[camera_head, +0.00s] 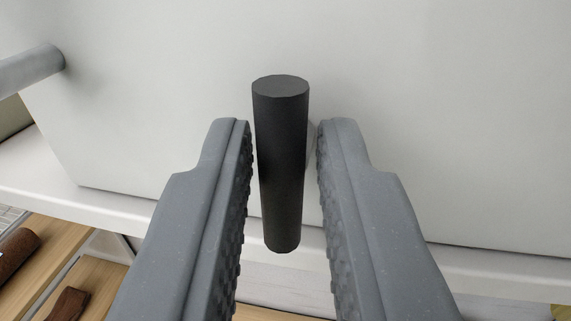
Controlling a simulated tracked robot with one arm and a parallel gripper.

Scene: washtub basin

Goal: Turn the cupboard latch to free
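The cupboard latch (283,165) is a dark, round bar in front of a pale cupboard door (440,110). It stands close to upright in the picture, its flat end at the top. My gripper (284,135) is open, with one grey ribbed finger on each side of the latch. A narrow gap shows between the latch and each finger, so neither seems to touch it. The latch's mounting is mostly hidden behind the bar and the right finger.
A grey round bar (32,69) sticks out at the upper left. A white ledge (100,208) runs below the door. Wooden shelf boards (45,262) with brown objects (68,304) are at the lower left. The door face around the latch is clear.

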